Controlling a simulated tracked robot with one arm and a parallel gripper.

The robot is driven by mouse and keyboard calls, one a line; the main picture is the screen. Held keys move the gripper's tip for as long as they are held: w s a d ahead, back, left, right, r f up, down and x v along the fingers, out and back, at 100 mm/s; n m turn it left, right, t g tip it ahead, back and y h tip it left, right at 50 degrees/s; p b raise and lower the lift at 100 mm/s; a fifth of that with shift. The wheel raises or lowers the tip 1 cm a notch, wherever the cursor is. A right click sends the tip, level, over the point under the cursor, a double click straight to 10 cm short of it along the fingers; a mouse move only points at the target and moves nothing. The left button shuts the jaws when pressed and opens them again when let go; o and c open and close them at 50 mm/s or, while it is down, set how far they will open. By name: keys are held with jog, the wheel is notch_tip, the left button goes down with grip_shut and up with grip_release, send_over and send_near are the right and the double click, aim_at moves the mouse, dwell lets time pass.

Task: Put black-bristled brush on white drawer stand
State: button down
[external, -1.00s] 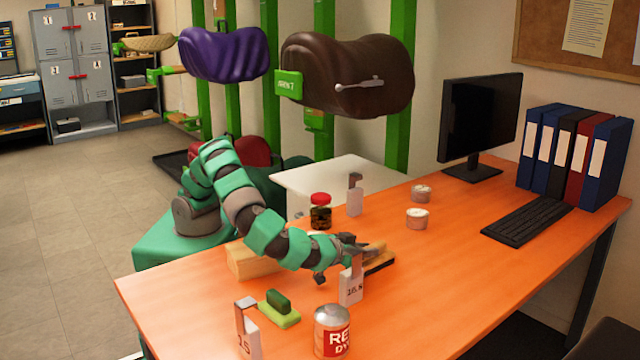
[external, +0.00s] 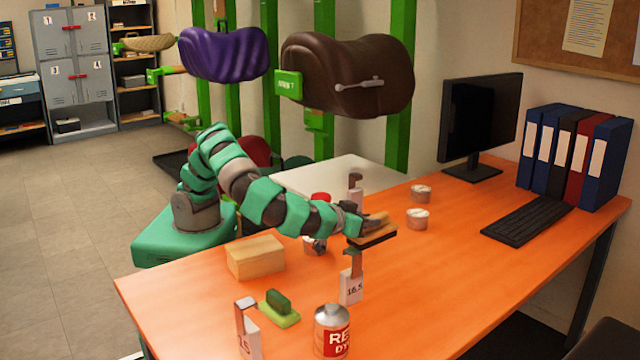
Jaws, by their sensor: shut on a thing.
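The black-bristled brush (external: 376,236) has a wooden top and dark bristles underneath. My gripper (external: 362,223) is shut on it and holds it above the orange table, behind the 16.5 tag stand. The fingers are partly hidden against the brush. The white drawer stand (external: 340,175) stands beyond the table's back edge, behind my arm. Its pale top shows bare where it is visible; its front is mostly hidden by my arm and the table.
My forearm partly covers a red-lidded jar (external: 319,198). Nearby are a tag stand (external: 355,193), two small tins (external: 417,219), a wooden block (external: 255,257), the 16.5 stand (external: 351,283), a green brush (external: 279,308) and a red-labelled can (external: 332,331). The table's right front is clear.

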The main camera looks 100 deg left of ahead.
notch_tip(320, 180, up, 20)
jog(key=p, duration=0.4)
jog(key=shift+f, duration=0.25)
jog(key=shift+w+a, duration=0.1)
